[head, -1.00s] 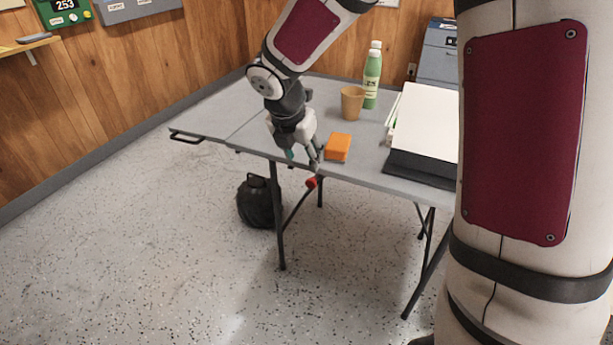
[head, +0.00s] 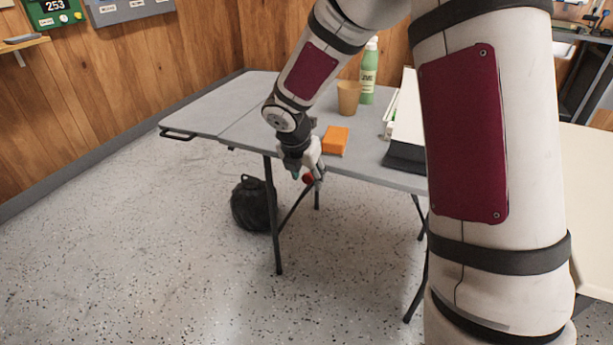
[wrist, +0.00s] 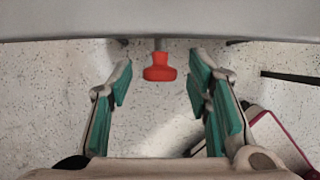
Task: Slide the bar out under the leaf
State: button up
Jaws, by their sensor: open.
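The bar shows as a red knob (wrist: 160,68) on a short grey stem (wrist: 160,46) coming out from under the table edge; the rest is hidden below the top. In the head view the knob (head: 307,178) is partly covered by my gripper (head: 305,176). In the wrist view my gripper (wrist: 160,80) is open, with one green-padded finger on each side of the knob and gaps on both sides. The leaf (head: 203,112) is the table's left section, level with the top, with a dark handle (head: 178,135) at its outer edge.
On the grey table (head: 270,112) stand an orange block (head: 336,139), a tan cup (head: 348,97), a green bottle (head: 368,75) and a white-topped dark case (head: 405,157). A black bag (head: 252,205) sits on the floor by a table leg. The floor in front is clear.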

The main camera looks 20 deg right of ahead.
jog(key=shift+c, duration=0.2)
grip_shut()
